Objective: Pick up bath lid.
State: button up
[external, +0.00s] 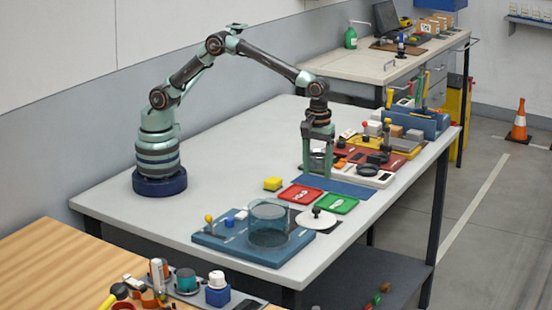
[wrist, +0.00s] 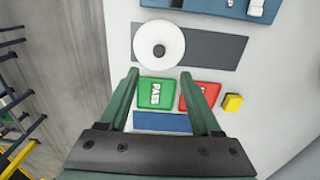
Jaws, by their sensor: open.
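The bath lid (external: 311,222) is a white round disc with a black knob, lying flat on a dark grey strip. In the wrist view the lid (wrist: 145,50) is beyond my fingertips, near the top middle. My gripper (external: 317,174) points down, open and empty, above the area around the blue mat (external: 318,187), farther back than the lid. In the wrist view my gripper (wrist: 160,76) frames the green PASS tray (wrist: 157,93). The clear glass bath (external: 268,225) stands on a blue base left of the lid in the external view.
A red tray (external: 300,194) and the green tray lie between the blue mat and the lid. A yellow block (external: 272,184) sits left of the red tray. Several tools and fixtures crowd the table's far right end. The table around my base is clear.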

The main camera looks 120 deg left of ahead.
aim_at(317, 209)
notch_tip(317, 209, down, 11)
jog(key=shift+w, duration=0.1)
grip_shut()
dwell(0.5)
